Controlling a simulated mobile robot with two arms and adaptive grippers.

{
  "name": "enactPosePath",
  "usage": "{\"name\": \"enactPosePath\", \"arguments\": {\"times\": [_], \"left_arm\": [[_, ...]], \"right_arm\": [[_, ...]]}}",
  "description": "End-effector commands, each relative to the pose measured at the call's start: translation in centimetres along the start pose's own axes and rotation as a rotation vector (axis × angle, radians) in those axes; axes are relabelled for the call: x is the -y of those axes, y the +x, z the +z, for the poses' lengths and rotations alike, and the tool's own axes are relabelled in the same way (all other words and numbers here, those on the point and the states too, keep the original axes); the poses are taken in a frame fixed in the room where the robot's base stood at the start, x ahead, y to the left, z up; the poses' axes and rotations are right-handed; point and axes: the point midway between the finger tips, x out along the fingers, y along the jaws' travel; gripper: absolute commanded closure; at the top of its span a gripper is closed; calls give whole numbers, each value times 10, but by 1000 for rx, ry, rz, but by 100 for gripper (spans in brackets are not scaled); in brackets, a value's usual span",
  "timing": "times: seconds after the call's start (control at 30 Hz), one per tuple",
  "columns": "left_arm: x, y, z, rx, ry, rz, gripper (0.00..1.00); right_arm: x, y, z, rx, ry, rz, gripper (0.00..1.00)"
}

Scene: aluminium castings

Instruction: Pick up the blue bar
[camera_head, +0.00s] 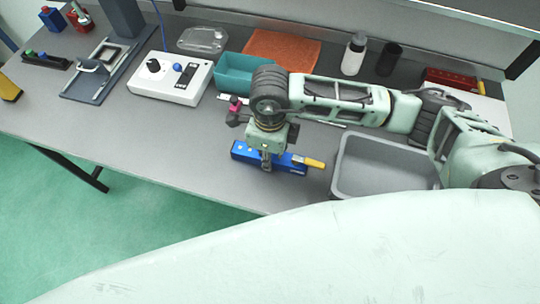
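A blue bar (288,162) lies on the grey table near its front edge, at the middle of the head view. My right gripper (267,163) comes from above and points down at the bar. Its fingers overlap the bar's middle and hide part of it. I cannot tell whether they are closed on it or apart. My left gripper is not in view.
A yellow-tipped item (314,163) is at the bar's right end. A grey bin (345,186) stands to the right. A teal bin (235,73), an orange mat (284,47) and a white control box (172,82) are behind. Table left of the bar is clear.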

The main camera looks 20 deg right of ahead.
Motion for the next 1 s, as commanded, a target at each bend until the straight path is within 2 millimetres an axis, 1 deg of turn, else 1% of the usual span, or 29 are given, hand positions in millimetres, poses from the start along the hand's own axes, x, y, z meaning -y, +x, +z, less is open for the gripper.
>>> {"name": "enactPosePath", "arguments": {"times": [0.03,0.3,0.33,0.6,0.73,0.87,0.97,1.0], "left_arm": [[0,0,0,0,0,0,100],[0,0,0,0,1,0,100],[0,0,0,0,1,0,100],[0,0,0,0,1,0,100],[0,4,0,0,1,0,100],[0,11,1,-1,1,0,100],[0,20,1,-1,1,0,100],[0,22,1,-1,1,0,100]], "right_arm": [[0,0,0,0,0,0,75],[0,0,0,0,0,0,98],[0,0,0,0,0,0,100],[0,-1,0,2,0,-1,100],[1,-7,1,4,1,-2,100],[1,-21,1,5,-1,-4,100],[1,-39,2,7,-1,-6,100],[-8,-44,-2,5,-7,-2,100]]}}
